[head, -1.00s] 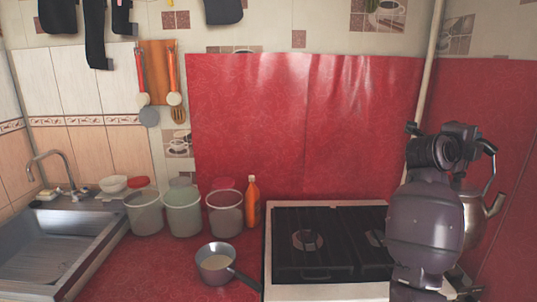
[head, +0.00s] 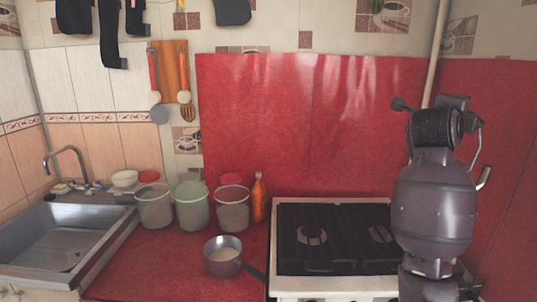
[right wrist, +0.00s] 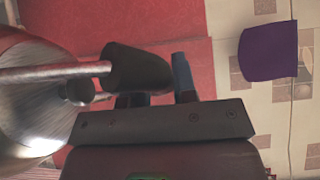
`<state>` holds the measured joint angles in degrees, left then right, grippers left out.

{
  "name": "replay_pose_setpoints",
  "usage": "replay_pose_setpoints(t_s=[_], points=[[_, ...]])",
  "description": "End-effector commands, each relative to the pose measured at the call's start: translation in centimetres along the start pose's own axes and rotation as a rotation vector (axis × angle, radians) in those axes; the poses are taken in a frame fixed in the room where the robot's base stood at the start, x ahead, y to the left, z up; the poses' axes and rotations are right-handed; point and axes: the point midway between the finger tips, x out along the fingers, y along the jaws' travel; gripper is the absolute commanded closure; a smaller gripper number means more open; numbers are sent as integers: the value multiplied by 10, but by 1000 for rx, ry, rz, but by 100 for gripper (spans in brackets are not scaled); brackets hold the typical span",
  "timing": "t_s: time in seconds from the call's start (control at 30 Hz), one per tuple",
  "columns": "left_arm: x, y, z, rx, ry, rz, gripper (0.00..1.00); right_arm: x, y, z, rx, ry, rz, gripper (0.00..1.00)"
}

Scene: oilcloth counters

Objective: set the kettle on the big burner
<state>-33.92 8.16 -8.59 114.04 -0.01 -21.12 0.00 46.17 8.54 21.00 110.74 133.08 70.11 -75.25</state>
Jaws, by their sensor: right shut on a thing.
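The metal kettle is mostly hidden behind my right arm in the head view; only its spout (head: 484,177) and part of its handle (head: 477,142) show at the right. In the right wrist view the kettle's shiny body (right wrist: 30,105) fills the left side. My right gripper (right wrist: 155,90) is shut on the kettle's handle and holds it to the right of the stove's visible burners. The white stove (head: 335,283) has a dark top with a larger-looking left burner (head: 311,236) and a right burner (head: 381,234); both look bare. My left gripper is out of view.
A saucepan (head: 222,256) stands left of the stove, its handle reaching the stove's edge. Several buckets, including a green one (head: 190,208), and an orange bottle (head: 258,198) stand behind it. A sink (head: 60,235) is far left. Red oilcloth (head: 310,130) covers the back wall.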

Motion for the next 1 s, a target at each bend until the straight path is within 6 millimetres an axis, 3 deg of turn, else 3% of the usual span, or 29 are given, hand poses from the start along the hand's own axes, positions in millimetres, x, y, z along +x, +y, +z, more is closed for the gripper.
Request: replay_pose_setpoints(t_s=[0.13,0.4,1.0], points=[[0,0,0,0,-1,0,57,-26,-4,22,-3,-130,-7,100],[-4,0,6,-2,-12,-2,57,-62,16,52,-5,-313,-4,100],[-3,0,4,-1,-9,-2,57,-99,50,76,-3,-485,-8,100]])
